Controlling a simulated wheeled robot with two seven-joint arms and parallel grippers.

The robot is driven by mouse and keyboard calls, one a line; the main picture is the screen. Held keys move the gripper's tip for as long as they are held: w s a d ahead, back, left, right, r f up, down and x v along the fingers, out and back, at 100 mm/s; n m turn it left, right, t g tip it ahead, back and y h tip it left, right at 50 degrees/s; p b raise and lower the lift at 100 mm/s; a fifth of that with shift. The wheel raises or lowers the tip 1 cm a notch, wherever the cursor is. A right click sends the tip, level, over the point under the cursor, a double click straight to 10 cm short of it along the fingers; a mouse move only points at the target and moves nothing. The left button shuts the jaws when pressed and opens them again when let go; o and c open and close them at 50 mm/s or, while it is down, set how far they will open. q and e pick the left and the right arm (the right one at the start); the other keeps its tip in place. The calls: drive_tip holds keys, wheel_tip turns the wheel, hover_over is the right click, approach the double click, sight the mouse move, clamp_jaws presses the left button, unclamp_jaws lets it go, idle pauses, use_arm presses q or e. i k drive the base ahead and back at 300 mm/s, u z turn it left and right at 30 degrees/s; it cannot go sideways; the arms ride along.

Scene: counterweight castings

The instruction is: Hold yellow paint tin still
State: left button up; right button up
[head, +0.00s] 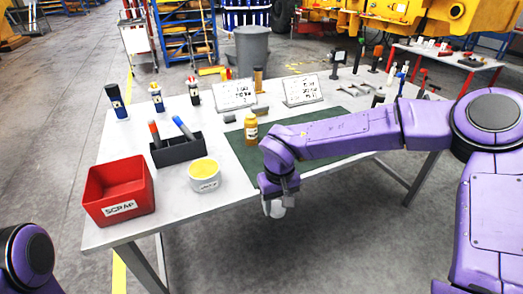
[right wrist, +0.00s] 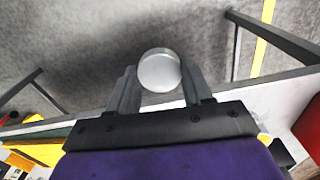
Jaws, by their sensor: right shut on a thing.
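A white tin with a yellow top (head: 205,174) stands upright on the table (head: 120,140), near its front edge; its label is too small to read. My right gripper (head: 275,206) is to the right of this tin, apart from it, beyond the table's front edge and over the floor. It is shut on a pale round object (right wrist: 159,70), which shows between the fingers in the right wrist view. No yellow shows on that object, and its other side is hidden. My left gripper is not in view.
A red scrap bin (head: 120,188) is left of the tin, with a black holder (head: 178,150) behind it. Sign stands (head: 235,95) and several small bottles are farther back. Floor is free in front of the table.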

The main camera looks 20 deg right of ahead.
sight(251, 123)
drive_tip(key=k, duration=0.1)
drive_tip(key=z, duration=2.15)
drive_tip(key=i, duration=1.15)
drive_tip(key=u, duration=2.3)
